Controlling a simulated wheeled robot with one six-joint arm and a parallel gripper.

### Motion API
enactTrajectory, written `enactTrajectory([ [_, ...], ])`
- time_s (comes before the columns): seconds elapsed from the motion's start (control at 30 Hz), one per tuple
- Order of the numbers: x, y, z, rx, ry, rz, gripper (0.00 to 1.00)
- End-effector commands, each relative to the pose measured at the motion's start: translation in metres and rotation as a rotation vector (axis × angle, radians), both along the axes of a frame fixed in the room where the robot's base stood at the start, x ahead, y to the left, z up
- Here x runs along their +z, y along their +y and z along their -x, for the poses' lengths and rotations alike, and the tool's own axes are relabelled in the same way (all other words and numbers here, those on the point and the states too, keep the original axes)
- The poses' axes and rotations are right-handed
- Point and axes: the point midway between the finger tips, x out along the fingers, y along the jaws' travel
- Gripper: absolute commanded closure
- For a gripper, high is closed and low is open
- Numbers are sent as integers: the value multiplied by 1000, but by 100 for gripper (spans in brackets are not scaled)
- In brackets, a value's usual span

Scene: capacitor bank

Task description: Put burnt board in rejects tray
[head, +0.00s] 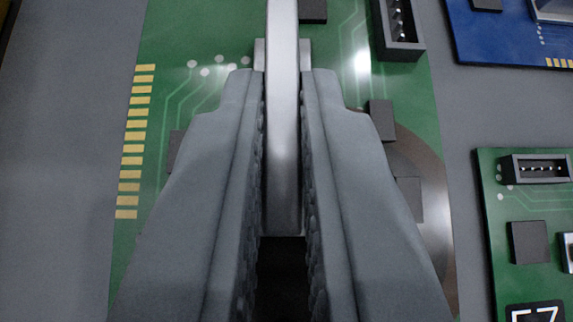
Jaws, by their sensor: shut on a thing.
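A large green board (345,60) fills the middle of the head view, under my gripper. It has gold contacts down its left edge, and a round brown-grey scorch mark (432,225) shows at its lower right. A pale metal bar stands up from the board. My gripper (281,78) is shut on this bar, with one ribbed finger on each side. The fingers hide the middle and lower part of the board. I cannot tell whether the board touches the grey surface below. I see no rejects tray in this view.
A grey surface (55,190) lies bare on the left. A blue board (500,35) is at the top right. A second, smaller green board (515,200) with a black connector and a partly cut-off label is at the lower right, with a narrow gap between.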

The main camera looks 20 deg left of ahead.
Motion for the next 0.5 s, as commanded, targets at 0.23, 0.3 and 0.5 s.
enactTrajectory([
  [0.23,-28,0,0,0,2,-3,100],
  [0.3,-35,0,0,1,2,-2,100],
  [0.5,-39,0,0,0,0,0,100],
])
